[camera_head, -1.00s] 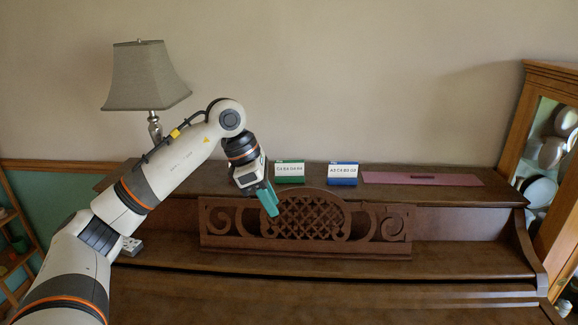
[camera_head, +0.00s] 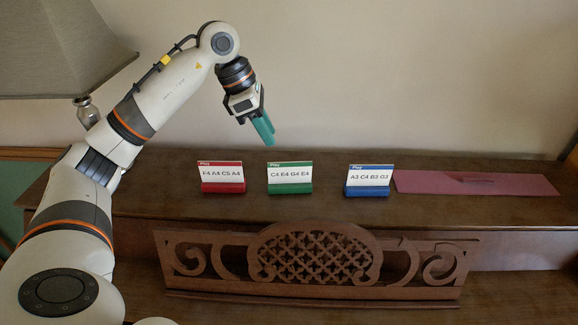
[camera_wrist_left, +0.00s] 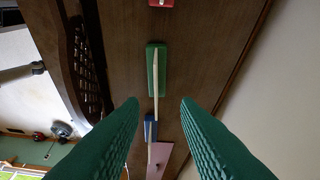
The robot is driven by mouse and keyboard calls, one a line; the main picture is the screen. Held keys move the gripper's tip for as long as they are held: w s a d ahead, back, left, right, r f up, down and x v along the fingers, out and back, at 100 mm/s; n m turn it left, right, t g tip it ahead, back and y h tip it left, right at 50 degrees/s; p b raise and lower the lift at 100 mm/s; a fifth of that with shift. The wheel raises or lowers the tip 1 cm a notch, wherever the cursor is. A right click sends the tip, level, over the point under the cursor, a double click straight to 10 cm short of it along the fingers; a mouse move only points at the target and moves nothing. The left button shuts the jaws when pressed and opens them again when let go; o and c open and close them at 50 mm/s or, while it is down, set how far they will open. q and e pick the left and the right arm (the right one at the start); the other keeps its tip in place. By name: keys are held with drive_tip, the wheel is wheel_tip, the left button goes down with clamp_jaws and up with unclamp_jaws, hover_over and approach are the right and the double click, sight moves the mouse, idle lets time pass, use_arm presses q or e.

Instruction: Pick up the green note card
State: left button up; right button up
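The green note card (camera_head: 290,176) stands upright in a green base on the piano top, between the red and blue cards. Its face reads C4 E4 G4 E4. The left wrist view shows it edge-on from above, as a thin pale edge on a green base (camera_wrist_left: 151,72). My left gripper (camera_head: 265,132) is above the piano top, a little up and left of the green card in the head view, and not touching it. Its two green fingers (camera_wrist_left: 159,101) are spread apart with nothing held between them. My right gripper is not in view.
A red card (camera_head: 221,177) stands to the left and a blue card (camera_head: 369,180) to the right. A flat reddish-pink board (camera_head: 476,183) lies further right. A carved music rack (camera_head: 315,255) stands in front, below the cards. A lamp (camera_head: 60,45) is at the left, behind my arm.

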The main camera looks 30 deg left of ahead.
use_arm(q)
drive_tip(key=p, duration=0.2)
approach(290, 183)
drive_tip(key=shift+w+d+f, duration=0.3)
drive_tip(key=shift+w+d, duration=0.1)
drive_tip(key=shift+w, duration=0.35)
drive_tip(key=shift+d+f, duration=0.2)
drive_tip(key=shift+f, duration=0.05)
drive_tip(key=x, duration=0.1)
drive_tip(key=p+x, duration=0.1)
drive_tip(key=x, duration=0.1)
drive_tip(key=shift+d+f, duration=0.25)
drive_tip(key=shift+d, duration=0.05)
drive_tip(key=shift+w+d+f+p, duration=0.1)
drive_tip(key=shift+w+f+p, duration=0.05)
drive_tip(key=shift+f+p, duration=0.15)
drive_tip(key=shift+f, duration=0.15)
drive_tip(key=shift+c, duration=0.2)
clamp_jaws()
